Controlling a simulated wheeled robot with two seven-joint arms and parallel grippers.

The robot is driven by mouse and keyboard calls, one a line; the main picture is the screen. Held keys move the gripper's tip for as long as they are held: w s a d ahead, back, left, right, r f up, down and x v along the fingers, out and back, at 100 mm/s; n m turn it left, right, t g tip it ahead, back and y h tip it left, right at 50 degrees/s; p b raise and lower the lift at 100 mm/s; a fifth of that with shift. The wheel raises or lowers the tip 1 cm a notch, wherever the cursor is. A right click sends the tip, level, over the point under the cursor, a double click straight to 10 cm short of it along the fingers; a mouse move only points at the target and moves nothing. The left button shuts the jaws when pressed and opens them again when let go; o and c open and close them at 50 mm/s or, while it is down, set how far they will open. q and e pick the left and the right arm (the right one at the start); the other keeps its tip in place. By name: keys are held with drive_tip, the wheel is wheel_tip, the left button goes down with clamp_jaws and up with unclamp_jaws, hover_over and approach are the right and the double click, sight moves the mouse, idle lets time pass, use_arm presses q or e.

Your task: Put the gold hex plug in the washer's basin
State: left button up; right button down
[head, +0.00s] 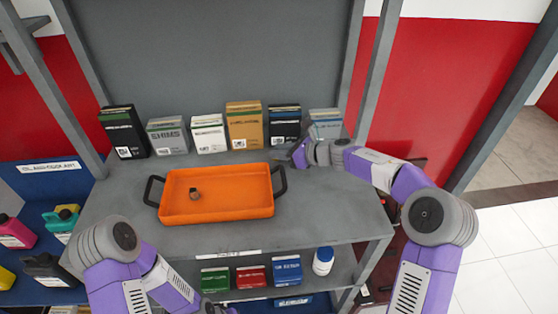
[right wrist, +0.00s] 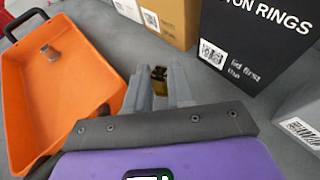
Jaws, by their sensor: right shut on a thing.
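The gold hex plug (right wrist: 159,73) shows in the right wrist view as a small gold-brown piece between my right fingertips, partly hidden by them. My right gripper (right wrist: 172,84) is shut on it, low over the grey bench top. In the head view the right gripper (head: 284,151) is at the back of the bench, just right of the orange tray, and the plug cannot be made out. My left arm comes in at the bottom left, with its gripper out of view.
An orange tray (head: 230,207) with black handles holds a small grey-brown fitting (head: 194,193). Several part boxes, including an orange-brown one (head: 244,126) and a black one (right wrist: 254,45), line the bench's back. Bare bench top (head: 330,205) lies right of the tray. Grey posts frame the bench.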

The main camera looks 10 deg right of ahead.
wheel_tip(320, 180, down, 3)
drive_tip(key=shift+r+b, duration=0.15)
drive_tip(key=shift+b, duration=0.2)
drive_tip(key=c, duration=1)
unclamp_jaws()
drive_tip(key=shift+d+r, duration=0.1)
